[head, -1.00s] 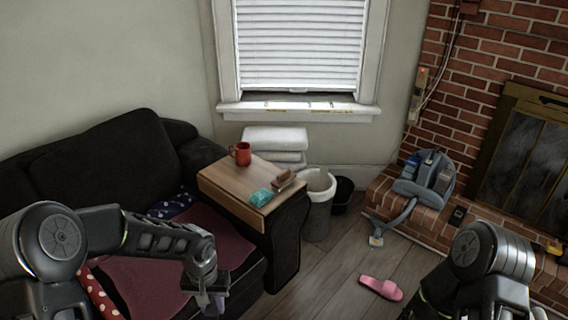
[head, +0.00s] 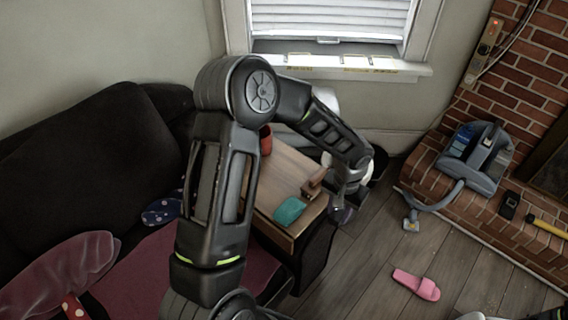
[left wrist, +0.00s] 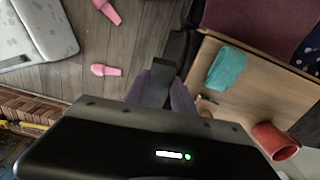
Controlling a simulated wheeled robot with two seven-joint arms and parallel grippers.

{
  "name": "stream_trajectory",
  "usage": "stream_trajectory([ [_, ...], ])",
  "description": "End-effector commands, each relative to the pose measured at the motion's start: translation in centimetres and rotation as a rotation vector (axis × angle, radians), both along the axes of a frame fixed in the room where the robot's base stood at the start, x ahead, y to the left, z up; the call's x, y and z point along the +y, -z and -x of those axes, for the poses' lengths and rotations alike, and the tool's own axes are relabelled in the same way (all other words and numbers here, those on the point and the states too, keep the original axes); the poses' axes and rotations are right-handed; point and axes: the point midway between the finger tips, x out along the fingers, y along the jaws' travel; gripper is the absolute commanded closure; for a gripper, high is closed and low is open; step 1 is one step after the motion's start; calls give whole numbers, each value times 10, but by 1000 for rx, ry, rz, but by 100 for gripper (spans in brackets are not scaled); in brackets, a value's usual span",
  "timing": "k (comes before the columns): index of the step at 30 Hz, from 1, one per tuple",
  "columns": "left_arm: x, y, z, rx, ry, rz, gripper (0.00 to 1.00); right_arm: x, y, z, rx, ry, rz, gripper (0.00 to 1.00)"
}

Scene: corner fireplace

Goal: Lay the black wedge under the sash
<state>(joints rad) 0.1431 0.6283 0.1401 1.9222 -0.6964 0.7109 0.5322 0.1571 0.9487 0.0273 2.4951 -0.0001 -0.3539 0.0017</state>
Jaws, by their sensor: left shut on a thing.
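The window sash (head: 330,41) is at the top of the head view, mostly behind a white blind, with a dark strip under its lower edge. The pale sill (head: 345,69) lies below it, with yellow-marked strips along it. My left gripper (head: 345,207) is low beside the right end of the wooden board, well below the sill. In the left wrist view the purplish fingers (left wrist: 160,92) are shut on a dark block, the black wedge (left wrist: 153,90). The wedge is hard to make out in the head view. My right gripper is not in view.
The wooden board (head: 270,187) on the sofa arm holds a teal cloth (head: 289,211), a brown block (head: 314,182) and a red mug (head: 265,141), partly hidden by my arm. A vacuum cleaner (head: 475,158) stands on the brick hearth. A pink slipper (head: 416,284) lies on the floor.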

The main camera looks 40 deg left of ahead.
Motion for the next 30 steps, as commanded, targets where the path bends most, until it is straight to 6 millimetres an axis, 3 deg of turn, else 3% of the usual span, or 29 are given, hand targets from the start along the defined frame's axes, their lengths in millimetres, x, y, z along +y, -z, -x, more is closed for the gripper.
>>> stream_trajectory([
  [9,2,1,-1,-1,-1,-1,100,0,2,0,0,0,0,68],
  [14,22,9,-12,-4,-4,-10,100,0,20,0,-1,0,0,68],
  [17,49,16,-23,-4,-1,-20,100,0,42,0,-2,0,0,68],
  [22,116,23,-41,-1,10,-31,100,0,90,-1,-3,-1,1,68],
  [27,184,19,-44,3,36,-23,100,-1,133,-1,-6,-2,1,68],
  [30,213,14,-40,2,56,-14,100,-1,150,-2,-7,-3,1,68],
])
